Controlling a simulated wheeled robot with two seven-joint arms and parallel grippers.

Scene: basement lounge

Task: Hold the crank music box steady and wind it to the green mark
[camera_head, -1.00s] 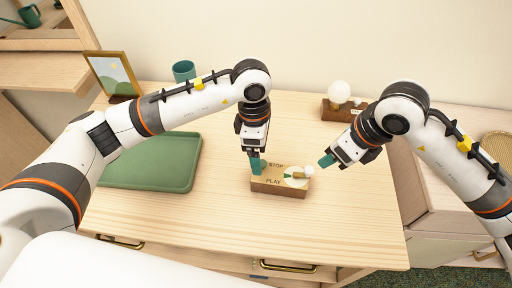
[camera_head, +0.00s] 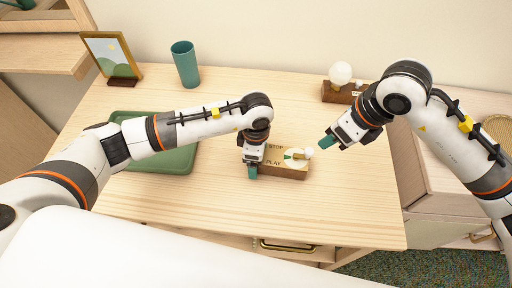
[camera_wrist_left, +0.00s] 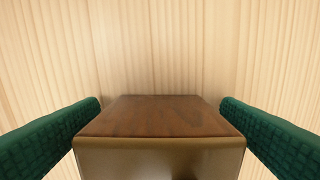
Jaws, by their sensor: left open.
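The crank music box (camera_head: 285,172) is a small wooden block on the desk, with STOP and PLAY lettered on top. Its cream dial (camera_head: 297,162) carries a green wedge mark (camera_head: 288,157) and a crank with a pale knob (camera_head: 309,152). My left gripper (camera_head: 253,171) is at the box's left end. In the left wrist view, my left gripper's green fingers (camera_wrist_left: 160,140) stand open on either side of the box's end (camera_wrist_left: 160,118). My right gripper (camera_head: 326,142) is just right of and above the knob, apart from it; its finger gap cannot be made out.
A green tray (camera_head: 150,160) lies left, partly behind my left arm. A teal cup (camera_head: 186,65) and a picture frame (camera_head: 112,58) stand at the back left. A lamp with a round bulb (camera_head: 340,76) stands at the back right. The desk front (camera_head: 220,205) is clear.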

